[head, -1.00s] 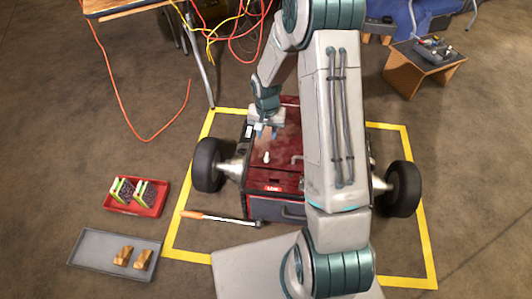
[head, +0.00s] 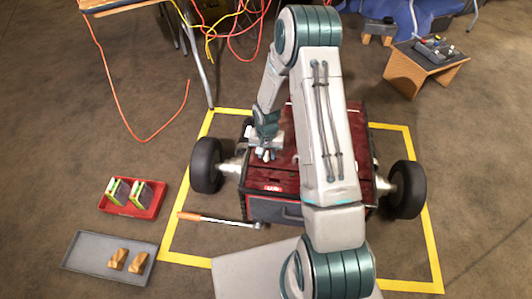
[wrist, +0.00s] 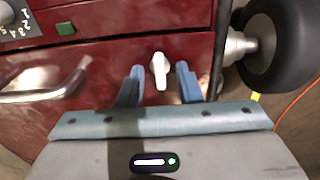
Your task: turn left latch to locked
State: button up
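The left latch is a small white lever (wrist: 158,72) on the dark red top of the wheeled red unit (wrist: 110,55). In the wrist view it points down the picture, toward my palm. My gripper (wrist: 160,82) is open, with one blue finger on each side of the latch and a visible gap on both sides. In the head view, my gripper (head: 266,153) is over the left part of the red unit (head: 268,177) and largely hides the latch. I cannot tell the finger height relative to the lever.
A bent metal handle (wrist: 45,90) is left of the latch in the wrist view. A black wheel (head: 206,165) stands left of the unit. An orange-handled tool (head: 215,219), a red tray (head: 152,208) and a grey tray (head: 80,259) lie on the floor.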

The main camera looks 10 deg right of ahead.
jog(key=shift+a, duration=0.1)
grip_shut()
jog(key=shift+n, duration=0.4)
jog(key=n+p, duration=0.1)
jog(key=n, duration=0.3)
jog(key=shift+r+p, duration=0.1)
jog(key=shift+p, duration=0.2)
jog(key=n+p, duration=0.1)
jog(key=n, duration=0.3)
jog(key=shift+n, duration=0.3)
jog(key=n+p, duration=0.2)
jog(key=n, duration=0.2)
jog(key=n+p, duration=0.1)
jog(key=n, duration=0.3)
jog(key=shift+y, duration=0.3)
jog(key=shift+n, duration=0.4)
